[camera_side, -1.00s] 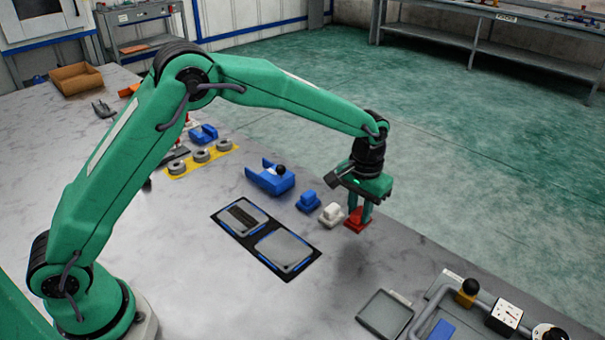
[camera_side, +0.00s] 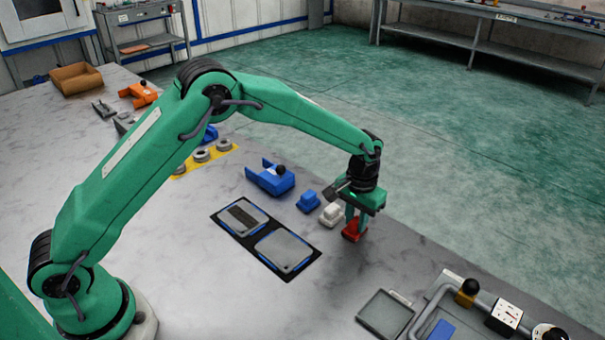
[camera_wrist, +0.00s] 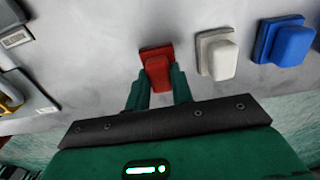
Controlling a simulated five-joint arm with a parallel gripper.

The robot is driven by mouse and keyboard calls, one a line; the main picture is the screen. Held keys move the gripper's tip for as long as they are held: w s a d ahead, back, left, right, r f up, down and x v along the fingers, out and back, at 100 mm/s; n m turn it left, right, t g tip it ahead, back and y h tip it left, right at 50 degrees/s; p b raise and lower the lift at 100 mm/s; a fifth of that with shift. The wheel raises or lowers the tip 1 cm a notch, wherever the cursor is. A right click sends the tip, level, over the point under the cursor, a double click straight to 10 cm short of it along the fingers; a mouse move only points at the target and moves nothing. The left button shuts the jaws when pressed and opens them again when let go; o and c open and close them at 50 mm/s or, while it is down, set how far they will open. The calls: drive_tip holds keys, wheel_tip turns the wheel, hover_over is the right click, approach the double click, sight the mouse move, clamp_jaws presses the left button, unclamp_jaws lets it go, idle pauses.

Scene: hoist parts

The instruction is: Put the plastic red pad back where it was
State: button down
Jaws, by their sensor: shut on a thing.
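The red pad (camera_side: 352,233) is at the right end of a row of pads near the table's far edge, beside the white pad (camera_side: 330,214). My gripper (camera_side: 356,222) points down with its fingers shut on the red pad. In the wrist view the red pad (camera_wrist: 156,68) sits between my fingertips (camera_wrist: 160,82), and its square base appears at or very close to the table surface. Exact contact with the table cannot be told. The white pad (camera_wrist: 219,55) and blue pad (camera_wrist: 286,42) stand apart from it.
A blue pad (camera_side: 308,201) and a blue bracket (camera_side: 271,177) continue the row to the left. A black mat (camera_side: 259,254) with two plates lies nearer my base. A grey tray (camera_side: 385,314) and a piped fixture (camera_side: 465,297) stand at front right. The table between is clear.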

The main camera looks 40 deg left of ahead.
sight(356, 221)
drive_tip(key=shift+f, duration=0.1)
drive_tip(key=c, duration=1.2)
unclamp_jaws()
wheel_tip(356, 221, up, 12)
drive_tip(key=shift+r, duration=0.2)
